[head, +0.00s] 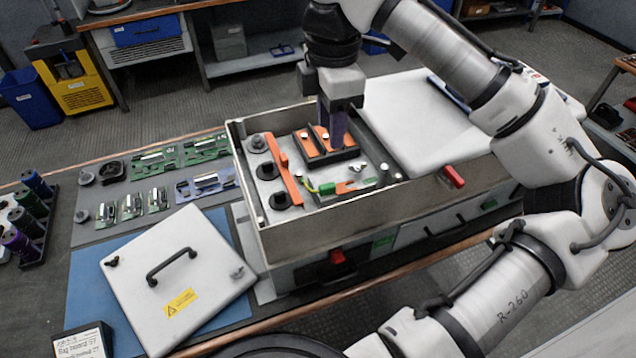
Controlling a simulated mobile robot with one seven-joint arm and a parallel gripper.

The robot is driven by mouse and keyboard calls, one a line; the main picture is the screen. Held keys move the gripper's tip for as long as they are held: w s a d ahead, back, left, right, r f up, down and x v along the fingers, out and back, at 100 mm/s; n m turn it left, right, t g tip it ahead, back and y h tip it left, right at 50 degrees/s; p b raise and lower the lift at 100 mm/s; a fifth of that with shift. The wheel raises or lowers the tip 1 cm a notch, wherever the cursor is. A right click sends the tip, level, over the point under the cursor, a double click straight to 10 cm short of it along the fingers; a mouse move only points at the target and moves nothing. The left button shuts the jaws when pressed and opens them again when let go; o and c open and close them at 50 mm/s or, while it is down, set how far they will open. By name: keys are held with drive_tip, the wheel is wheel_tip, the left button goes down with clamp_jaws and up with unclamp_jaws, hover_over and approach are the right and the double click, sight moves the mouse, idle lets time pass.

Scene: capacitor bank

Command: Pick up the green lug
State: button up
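The green lug (327,188) lies inside the open metal box, at the end of a yellow-green wire, left of an orange strip (352,187). My gripper (336,108) points down over the box, above and slightly right of the lug and apart from it. A dark purple cylinder (334,128) is directly below and between the fingers, over the black holder with orange plates (315,148). I cannot tell whether the fingers grip this cylinder or only surround it.
The box's metal walls (340,225) rise around the lug. Inside, an orange bar (283,170) and black round sockets (281,201) stand to its left. A white lid with a handle (178,275) lies front left. Circuit boards (205,182) and a cylinder rack (28,225) are further left.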

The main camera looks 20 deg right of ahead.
drive_tip(key=b, duration=0.7)
hover_over(326, 185)
drive_tip(key=f, duration=0.8)
drive_tip(key=shift+d, duration=0.3)
drive_tip(key=f+b, duration=0.1)
drive_tip(key=b, duration=0.1)
drive_tip(key=f+b, duration=0.4)
drive_tip(key=shift+a+f, duration=0.15)
drive_tip(key=shift+a, duration=0.15)
clamp_jaws()
